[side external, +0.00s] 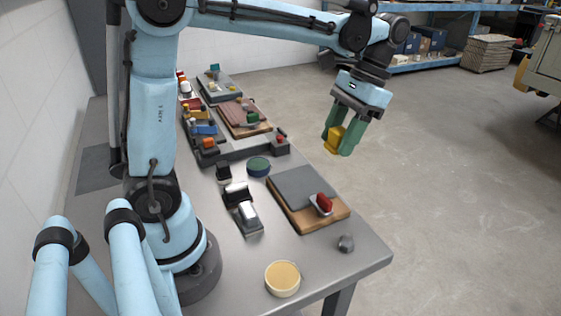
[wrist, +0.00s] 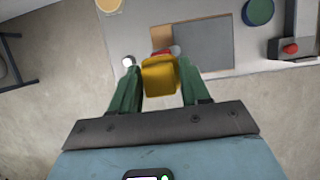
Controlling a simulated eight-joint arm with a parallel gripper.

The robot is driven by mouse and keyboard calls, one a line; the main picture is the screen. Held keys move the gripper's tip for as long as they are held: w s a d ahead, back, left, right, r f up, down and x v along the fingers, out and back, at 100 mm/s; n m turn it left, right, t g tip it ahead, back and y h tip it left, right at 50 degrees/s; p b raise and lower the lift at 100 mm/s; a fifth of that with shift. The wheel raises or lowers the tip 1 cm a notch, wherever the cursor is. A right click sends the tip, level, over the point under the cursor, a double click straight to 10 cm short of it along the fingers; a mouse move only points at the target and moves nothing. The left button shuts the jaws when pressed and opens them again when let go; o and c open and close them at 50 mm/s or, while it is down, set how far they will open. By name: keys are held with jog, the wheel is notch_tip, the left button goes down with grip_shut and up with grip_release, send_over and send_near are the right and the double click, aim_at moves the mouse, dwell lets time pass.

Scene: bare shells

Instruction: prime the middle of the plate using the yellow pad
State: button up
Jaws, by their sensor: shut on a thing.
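My gripper (side external: 340,138) has green fingers shut on the yellow pad (side external: 335,139). In the side external view it hangs in the air to the right of the table, higher than the tabletop. The pad also shows between the fingertips in the wrist view (wrist: 159,75). The grey plate (side external: 301,186) lies on a wooden board (side external: 335,216) near the table's right edge. In the wrist view the plate (wrist: 204,45) is beyond the pad, to its upper right. A red block in a light holder (side external: 322,204) sits at the board's front corner.
A round green-and-blue container (side external: 258,166) is behind the plate. Trays with several coloured parts fill the far table. The floor on the right is open.

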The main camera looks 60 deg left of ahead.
dwell(0.3)
jog(key=s+d+f+n+h, duration=0.2)
jog(key=s+d+f+n, duration=0.2)
jog(key=s+d, duration=0.3)
jog(key=n+t+h, duration=0.1)
jog(key=n, duration=0.4)
send_over(280, 281)
jog(key=w+a, duration=0.1)
notch_tip(280, 281, down, 5)
jog(key=shift+w+a+f, duration=0.15)
jog(key=shift+f, duration=2.35)
jog(key=shift+f, duration=0.55)
notch_tip(280, 281, up, 7)
dwell(0.7)
